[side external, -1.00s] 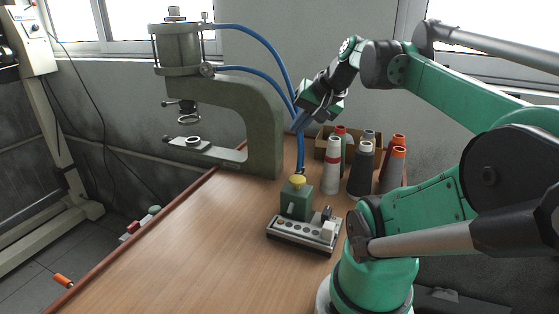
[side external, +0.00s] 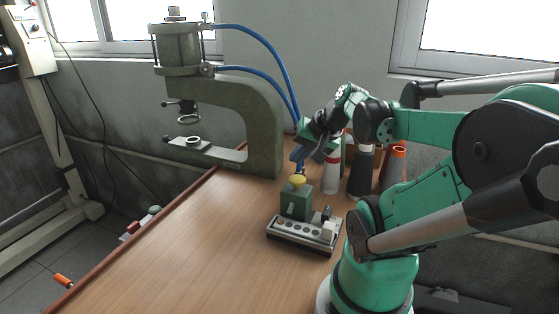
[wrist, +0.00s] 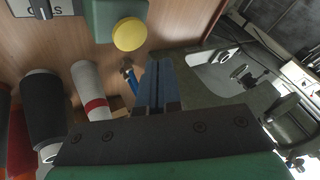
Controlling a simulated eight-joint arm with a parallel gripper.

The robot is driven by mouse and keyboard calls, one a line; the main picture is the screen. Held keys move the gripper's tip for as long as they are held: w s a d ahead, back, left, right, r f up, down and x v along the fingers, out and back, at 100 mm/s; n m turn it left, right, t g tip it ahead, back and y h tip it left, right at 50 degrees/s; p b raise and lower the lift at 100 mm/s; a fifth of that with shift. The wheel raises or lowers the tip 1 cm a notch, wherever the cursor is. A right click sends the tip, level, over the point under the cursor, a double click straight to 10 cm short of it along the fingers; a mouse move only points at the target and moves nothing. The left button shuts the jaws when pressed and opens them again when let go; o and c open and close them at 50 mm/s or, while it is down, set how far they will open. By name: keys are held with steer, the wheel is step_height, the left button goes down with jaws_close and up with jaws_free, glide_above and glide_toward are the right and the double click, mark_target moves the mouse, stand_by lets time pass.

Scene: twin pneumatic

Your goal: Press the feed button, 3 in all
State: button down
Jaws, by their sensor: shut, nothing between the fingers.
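A yellow round button (side external: 297,180) sits on top of a green box (side external: 296,203) on the wooden table; no label on it can be read. The yellow button also shows near the top of the wrist view (wrist: 129,34). My gripper (side external: 298,167) is shut and empty, its blue fingers pointing down just above the button in the side view. In the wrist view the fingertips (wrist: 155,64) lie below and right of the button in the picture, apart from it. I see no contact.
A grey strip (side external: 290,236) with several round spots, a dark knob and a white block stands before the green box. Thread cones, one white with a red band (side external: 331,176), stand close to the right. A C-frame press (side external: 262,125) with blue hoses stands at the left.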

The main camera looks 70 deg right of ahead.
mark_target(294, 176)
steer(key=shift+f, duration=0.85)
steer(key=shift+f, duration=0.1)
stand_by(1.4)
steer(key=shift+f, duration=0.35)
steer(key=shift+f, duration=0.85)
stand_by(0.8)
steer(key=shift+r, duration=1.3)
steer(key=shift+r, duration=0.1)
steer(key=shift+r, duration=2.4)
